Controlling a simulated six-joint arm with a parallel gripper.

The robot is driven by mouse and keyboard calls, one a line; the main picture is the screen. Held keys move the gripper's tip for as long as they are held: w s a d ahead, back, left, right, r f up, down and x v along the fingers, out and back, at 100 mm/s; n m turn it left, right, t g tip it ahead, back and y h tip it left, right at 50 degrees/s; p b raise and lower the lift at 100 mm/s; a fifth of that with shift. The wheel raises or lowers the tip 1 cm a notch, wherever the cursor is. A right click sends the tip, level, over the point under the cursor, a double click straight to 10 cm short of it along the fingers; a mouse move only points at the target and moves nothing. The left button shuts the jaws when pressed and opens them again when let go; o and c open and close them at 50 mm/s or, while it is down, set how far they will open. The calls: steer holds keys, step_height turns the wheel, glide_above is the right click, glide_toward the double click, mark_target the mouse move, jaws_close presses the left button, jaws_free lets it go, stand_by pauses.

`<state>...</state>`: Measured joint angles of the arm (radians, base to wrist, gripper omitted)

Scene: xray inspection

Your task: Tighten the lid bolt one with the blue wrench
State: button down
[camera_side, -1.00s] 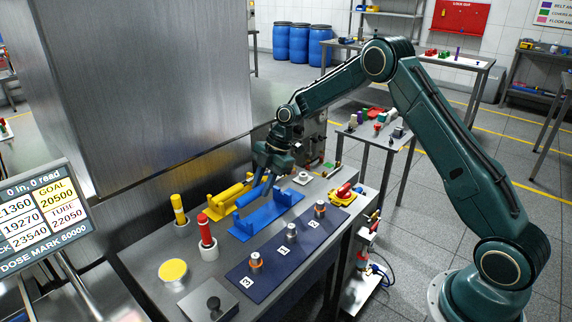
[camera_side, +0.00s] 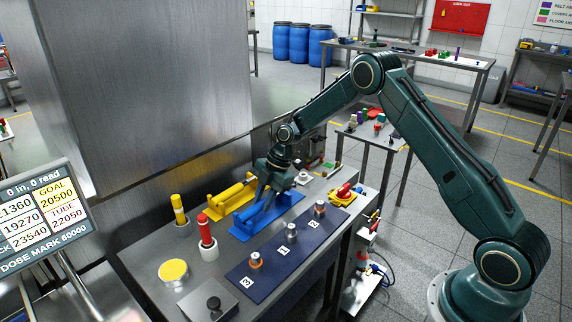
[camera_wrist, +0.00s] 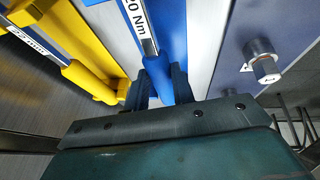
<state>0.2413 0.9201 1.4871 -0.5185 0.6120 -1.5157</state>
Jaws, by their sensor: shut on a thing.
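The wrist view shows one bolt (camera_wrist: 264,62) right of the fingers.
A yellow wrench (camera_side: 232,194) lies in a yellow holder beside the blue one. Yellow and red upright tools (camera_side: 205,232) stand in cups at the left.

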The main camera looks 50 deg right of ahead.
steer(key=shift+f, duration=0.1)
steer(key=c, duration=1.2)
jaws_free()
steer(key=shift+w+d+v, duration=0.1)
steer(key=shift+v, duration=3.3)
steer(key=shift+w+d+v, duration=0.15)
steer(key=shift+v, duration=3.3)
